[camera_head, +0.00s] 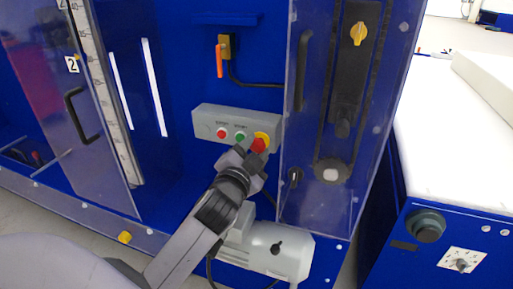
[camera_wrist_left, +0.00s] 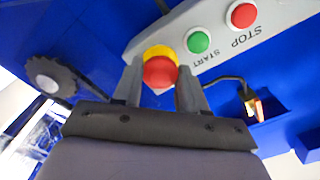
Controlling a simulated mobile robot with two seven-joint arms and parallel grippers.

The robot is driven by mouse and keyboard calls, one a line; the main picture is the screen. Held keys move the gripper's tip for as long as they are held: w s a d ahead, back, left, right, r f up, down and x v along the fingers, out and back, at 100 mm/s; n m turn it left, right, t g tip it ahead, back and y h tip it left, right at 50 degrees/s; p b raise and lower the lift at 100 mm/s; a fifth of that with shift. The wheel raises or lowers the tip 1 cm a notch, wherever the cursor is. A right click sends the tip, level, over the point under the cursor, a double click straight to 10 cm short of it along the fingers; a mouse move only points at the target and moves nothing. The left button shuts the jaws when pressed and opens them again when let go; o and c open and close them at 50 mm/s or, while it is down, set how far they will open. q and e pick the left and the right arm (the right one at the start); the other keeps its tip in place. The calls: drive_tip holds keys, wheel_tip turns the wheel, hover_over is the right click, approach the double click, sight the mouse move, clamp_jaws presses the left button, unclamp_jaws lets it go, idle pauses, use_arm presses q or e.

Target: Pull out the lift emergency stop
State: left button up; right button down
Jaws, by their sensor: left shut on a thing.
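The lift emergency stop is a red mushroom button on a yellow base (camera_head: 259,143), at the right end of a grey control box (camera_head: 210,123) on the blue machine. My left gripper (camera_head: 252,160) reaches up to it from below. In the left wrist view the red button (camera_wrist_left: 160,72) sits between the two fingers of my left gripper (camera_wrist_left: 160,90), which is shut on it. The box also carries a green START button (camera_wrist_left: 198,42) and a red STOP button (camera_wrist_left: 242,15). My right gripper is not in view.
A clear door with a black handle (camera_head: 301,70) stands right of the box. A grey motor (camera_head: 270,250) sits below my left arm. An orange-handled switch (camera_head: 219,60) hangs above. A white-topped table (camera_head: 450,130) stands at the right.

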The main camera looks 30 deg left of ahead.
use_arm(q)
drive_tip(key=shift+s, duration=0.15)
idle(0.5)
drive_tip(key=shift+s+d, duration=0.1)
drive_tip(key=o, duration=1.8)
drive_tip(key=shift+p+v, duration=0.35)
drive_tip(key=shift+v, duration=3.15)
drive_tip(key=shift+f, duration=0.1)
